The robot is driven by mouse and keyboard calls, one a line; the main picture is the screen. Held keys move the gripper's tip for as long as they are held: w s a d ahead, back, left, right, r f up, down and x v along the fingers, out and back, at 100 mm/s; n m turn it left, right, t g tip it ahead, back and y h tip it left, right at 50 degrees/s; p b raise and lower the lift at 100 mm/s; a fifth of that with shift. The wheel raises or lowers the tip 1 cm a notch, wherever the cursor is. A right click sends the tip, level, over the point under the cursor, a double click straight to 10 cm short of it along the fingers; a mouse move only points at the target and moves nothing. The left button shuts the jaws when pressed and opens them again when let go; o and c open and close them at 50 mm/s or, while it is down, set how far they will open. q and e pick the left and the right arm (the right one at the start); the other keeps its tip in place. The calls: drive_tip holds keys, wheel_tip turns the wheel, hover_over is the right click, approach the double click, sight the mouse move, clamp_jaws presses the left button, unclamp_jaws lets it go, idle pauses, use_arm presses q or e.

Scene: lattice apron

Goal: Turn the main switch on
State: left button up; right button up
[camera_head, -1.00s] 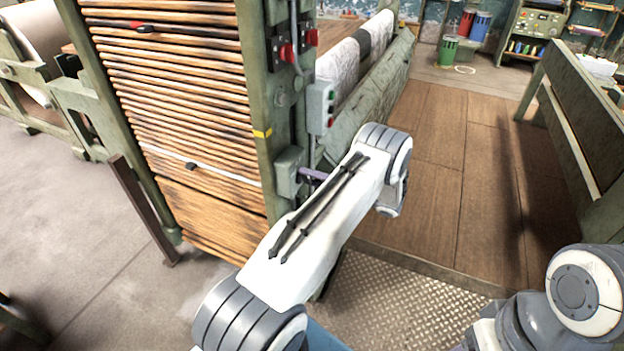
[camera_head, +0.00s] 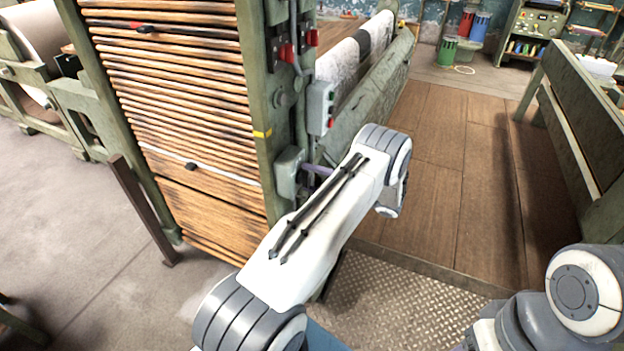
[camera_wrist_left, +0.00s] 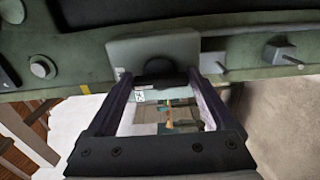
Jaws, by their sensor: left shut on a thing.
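The main switch appears to be the grey-green box (camera_head: 290,172) low on the machine's green post; it also shows in the left wrist view (camera_wrist_left: 178,48). A dark rounded handle (camera_wrist_left: 160,68) sticks out of its face. My left gripper (camera_wrist_left: 160,80) has its fingertips on either side of this handle and is shut on it, close against the box. In the head view, only a purple-tinted bit of the left gripper (camera_head: 318,170) shows beside the box, and my left forearm hides the rest. My right arm is at the lower right, its gripper out of view.
Above the box are a small control box (camera_head: 320,108) with green and red buttons and two red switches, (camera_head: 287,53) and (camera_head: 311,38). Stacked wooden slats (camera_head: 185,110) fill the machine frame to the left. The wooden floor (camera_head: 440,170) to the right is clear.

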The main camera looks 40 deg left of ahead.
use_arm(q)
drive_tip(key=o, duration=1.1)
drive_tip(key=shift+w, duration=0.1)
drive_tip(key=shift+d, duration=0.1)
drive_tip(key=b+v, duration=0.2)
drive_tip(key=v, duration=0.8)
drive_tip(key=shift+d, duration=0.3)
